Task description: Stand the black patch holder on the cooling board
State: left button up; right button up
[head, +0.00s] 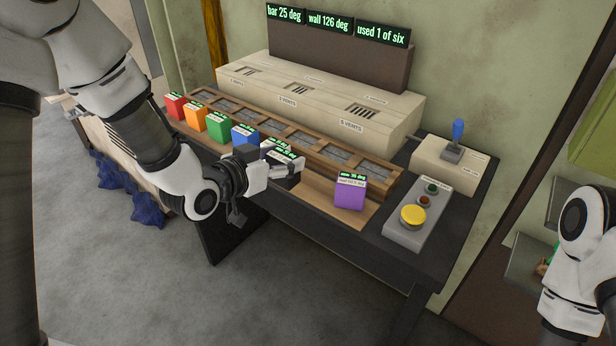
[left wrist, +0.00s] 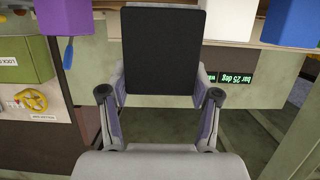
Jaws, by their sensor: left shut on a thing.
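My left gripper (head: 272,168) is shut on the black patch holder (head: 287,171). In the left wrist view the holder (left wrist: 165,50) is a dark flat block between the two fingers (left wrist: 160,100). In the head view the gripper covers part of it, and a small green-lit label shows on top. It is at the wooden board (head: 318,198), between the blue holder (head: 245,135) and the purple holder (head: 350,191). I cannot tell whether its base touches the board. My right gripper is out of view.
Red (head: 175,105), orange (head: 195,117) and green (head: 218,127) holders stand in a row at the left. Behind them runs a slotted wooden rack (head: 385,178) and a vented cream box (head: 330,105). A button panel (head: 417,215) and a lever box (head: 450,165) stand at the right.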

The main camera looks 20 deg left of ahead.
pick_arm(q)
jog(key=w+d+f+b, duration=0.1)
jog(key=w+d+f, duration=0.1)
jog(key=w+d+f+b, duration=0.2)
jog(key=w, duration=0.1)
jog(key=shift+f, duration=0.25)
jog(key=shift+w+d+r, duration=0.1)
jog(key=shift+d+r, duration=0.05)
jog(key=o, duration=1.3)
